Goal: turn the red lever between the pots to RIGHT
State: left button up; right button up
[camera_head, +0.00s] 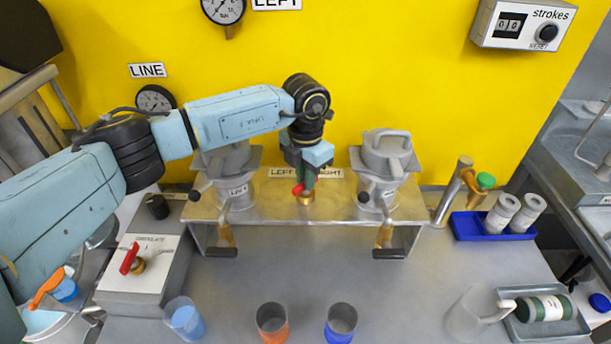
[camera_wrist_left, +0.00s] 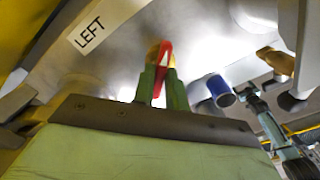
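The red lever (camera_head: 298,189) stands on a brass base (camera_head: 307,198) on the metal bench between two grey pots, the left pot (camera_head: 229,165) and the right pot (camera_head: 386,160). Its red part shows a little left of the base's middle. A label strip behind it reads LEFT and RIGHT (camera_head: 329,173), partly hidden by my gripper. My left gripper (camera_head: 305,180) comes down from above onto the lever. In the left wrist view its green fingers (camera_wrist_left: 162,85) lie close on both sides of the red lever (camera_wrist_left: 164,58). My right gripper is in neither view.
A box with another red lever (camera_head: 130,258) stands at the left. Several cups stand in front, including an orange one (camera_head: 273,322) and a blue one (camera_head: 341,322). A blue tray (camera_head: 468,228) with white jars is at the right.

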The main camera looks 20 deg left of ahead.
pick_arm(q)
jog(key=o, duration=0.4)
jog(key=shift+c, duration=0.2)
notch_tip(320, 180, up, 14)
jog(key=shift+f+b, duration=0.25)
jog(key=shift+b, duration=0.2)
